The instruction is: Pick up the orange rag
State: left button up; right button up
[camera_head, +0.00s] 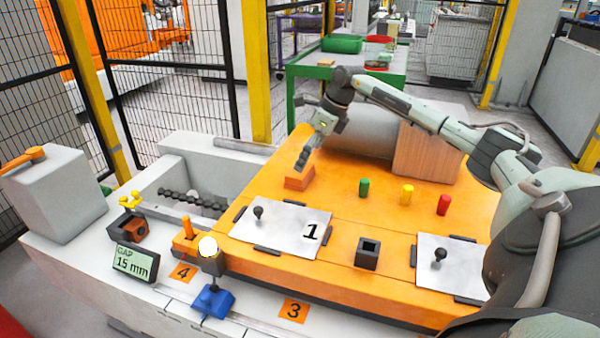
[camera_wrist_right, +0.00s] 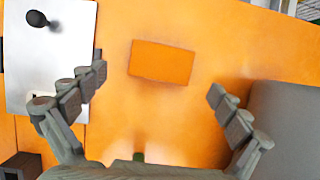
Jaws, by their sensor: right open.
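The orange rag (camera_head: 299,179) is a small folded block on the orange table top (camera_head: 340,190), near its far left part. In the right wrist view the rag (camera_wrist_right: 161,62) appears as a flat rectangle, lying ahead of and between my fingers. My right gripper (camera_head: 304,160) reaches in from the right and hangs just above the rag, pointing down. In the wrist view its two fingers (camera_wrist_right: 157,80) are wide apart with nothing between them. Whether the fingers touch the rag cannot be told in the head view. My left gripper is not in view.
A white plate (camera_head: 290,235) with a black knob lies in front. A black socket (camera_head: 367,254) stands near the front edge.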

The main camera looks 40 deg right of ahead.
jog(key=x, duration=0.5)
jog(key=shift+w+f+p, duration=0.3)
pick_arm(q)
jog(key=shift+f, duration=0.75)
pick_arm(e)
jog(key=c, duration=1)
jog(key=shift+r, duration=0.15)
notch_tip(320, 180, up, 4)
jog(key=shift+w+r, duration=0.1)
jog(key=shift+w, duration=0.05)
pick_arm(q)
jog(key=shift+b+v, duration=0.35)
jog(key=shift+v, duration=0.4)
pick_arm(e)
jog(key=w+a+r, duration=0.6)
jog(key=w+a, duration=0.2)
jog(key=shift+r, duration=0.3)
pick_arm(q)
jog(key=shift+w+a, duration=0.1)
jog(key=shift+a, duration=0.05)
pick_arm(e)
jog(key=shift+a, duration=0.1)
